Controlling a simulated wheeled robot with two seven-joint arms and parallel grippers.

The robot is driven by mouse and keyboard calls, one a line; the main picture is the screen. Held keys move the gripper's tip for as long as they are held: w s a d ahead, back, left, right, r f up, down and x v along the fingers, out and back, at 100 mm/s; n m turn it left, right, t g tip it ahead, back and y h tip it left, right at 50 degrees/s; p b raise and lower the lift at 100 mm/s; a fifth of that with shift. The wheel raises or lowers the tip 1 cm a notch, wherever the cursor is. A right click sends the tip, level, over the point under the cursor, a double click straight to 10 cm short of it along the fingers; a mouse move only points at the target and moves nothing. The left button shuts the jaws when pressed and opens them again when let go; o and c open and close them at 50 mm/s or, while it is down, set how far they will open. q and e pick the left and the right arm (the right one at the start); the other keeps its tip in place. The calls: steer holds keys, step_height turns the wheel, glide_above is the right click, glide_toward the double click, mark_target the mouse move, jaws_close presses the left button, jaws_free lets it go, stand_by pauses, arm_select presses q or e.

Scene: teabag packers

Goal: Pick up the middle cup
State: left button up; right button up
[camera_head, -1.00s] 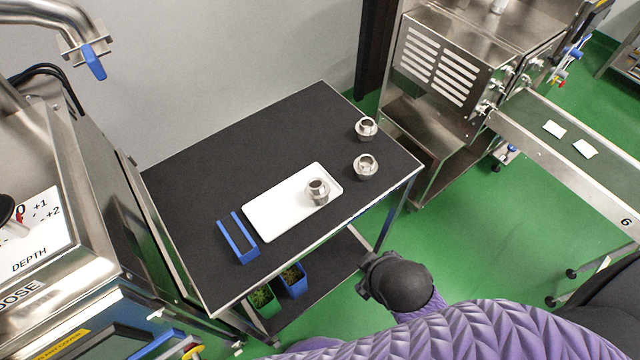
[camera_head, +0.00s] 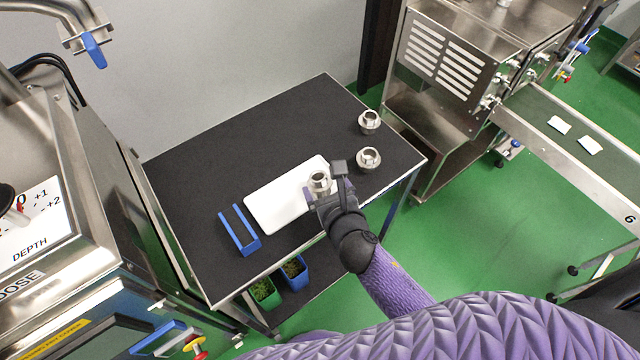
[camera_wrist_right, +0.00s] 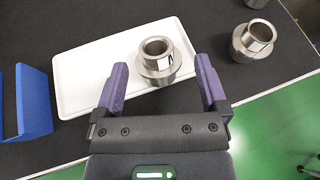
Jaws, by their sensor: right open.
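Three steel cups with flanged bases stand upright. One cup (camera_head: 319,180) is on the right part of the white tray (camera_head: 274,213); it also shows in the right wrist view (camera_wrist_right: 157,58). The middle one of the three (camera_head: 368,159) stands on the black table right of the tray, and shows at the wrist view's right (camera_wrist_right: 253,40). The third cup (camera_head: 369,121) stands farther back. My right gripper (camera_head: 326,187) is open and empty at the tray's front edge. In the wrist view its purple fingers (camera_wrist_right: 160,78) point toward the tray cup, which appears between their tips. My left gripper is out of view.
A blue U-shaped holder (camera_head: 240,230) lies left of the tray on the black table (camera_head: 205,170). Steel machines flank the table, and a conveyor (camera_head: 545,115) with white packets is at the right. The table's back left is clear.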

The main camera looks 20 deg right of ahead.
mark_target(320, 180)
steer(key=x, duration=0.2)
steer(key=b+x, duration=0.1)
steer(key=x, duration=0.1)
steer(key=shift+w+a, duration=0.1)
steer(key=shift+a, duration=0.15)
steer(key=shift+r, duration=0.15)
jaws_close()
